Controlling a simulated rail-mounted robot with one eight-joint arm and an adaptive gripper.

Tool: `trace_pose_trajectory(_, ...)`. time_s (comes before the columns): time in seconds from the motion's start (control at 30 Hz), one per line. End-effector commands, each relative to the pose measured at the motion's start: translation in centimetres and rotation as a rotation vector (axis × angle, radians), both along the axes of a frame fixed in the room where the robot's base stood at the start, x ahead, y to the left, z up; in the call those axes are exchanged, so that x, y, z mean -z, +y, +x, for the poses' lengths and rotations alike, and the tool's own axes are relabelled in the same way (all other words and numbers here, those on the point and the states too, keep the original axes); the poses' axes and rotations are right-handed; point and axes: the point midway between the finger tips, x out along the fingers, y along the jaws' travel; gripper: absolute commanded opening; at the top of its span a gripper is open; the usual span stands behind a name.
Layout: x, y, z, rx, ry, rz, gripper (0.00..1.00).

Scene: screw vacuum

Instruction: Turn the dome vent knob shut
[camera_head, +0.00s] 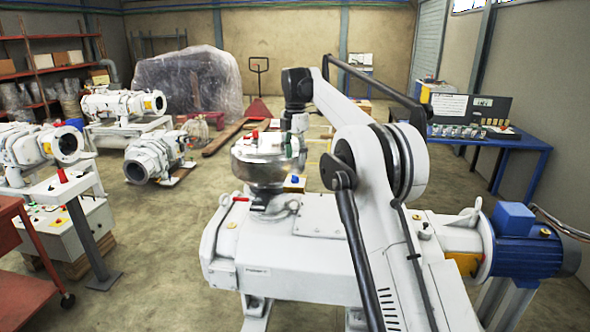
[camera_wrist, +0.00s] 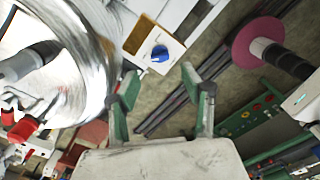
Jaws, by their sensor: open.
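The shiny metal dome (camera_head: 259,173) stands on the white pump body, with small red and green fittings on top. In the wrist view the dome (camera_wrist: 90,35) fills the upper left, with a dark cylindrical fitting (camera_wrist: 30,62) and a red-handled fitting (camera_wrist: 24,128) on it. I cannot tell for certain which fitting is the vent knob. A blue knob (camera_wrist: 159,53) on a white-faced box shows beyond my fingertips; it also shows beside the dome (camera_head: 294,180). My gripper (camera_wrist: 159,76) is open and empty, right of the dome's edge. Its fingertips are hard to make out in the head view.
A blue motor (camera_head: 525,240) is at the pump's right end. A blue workbench (camera_head: 500,145) stands at the back right. Other pumps (camera_head: 120,103) and a red cart (camera_head: 20,260) stand at left. In the wrist view a pink disc (camera_wrist: 255,42) lies at upper right.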

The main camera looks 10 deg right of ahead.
Motion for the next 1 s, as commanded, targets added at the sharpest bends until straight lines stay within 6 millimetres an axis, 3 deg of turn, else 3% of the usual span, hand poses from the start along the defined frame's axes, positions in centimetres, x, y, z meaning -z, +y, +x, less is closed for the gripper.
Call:
trace_pose_trajectory(0.1, -2.0, 0.0, 0.0, 0.000, 0.000, 0.000, 0.43)
trace_pose_trajectory(0.3, -4.0, 0.0, 0.0, 0.000, 0.000, 0.000, 0.43)
trace_pose_trajectory(1.0, -5.8, 0.0, -0.8, 0.051, -0.015, 0.001, 0.43)
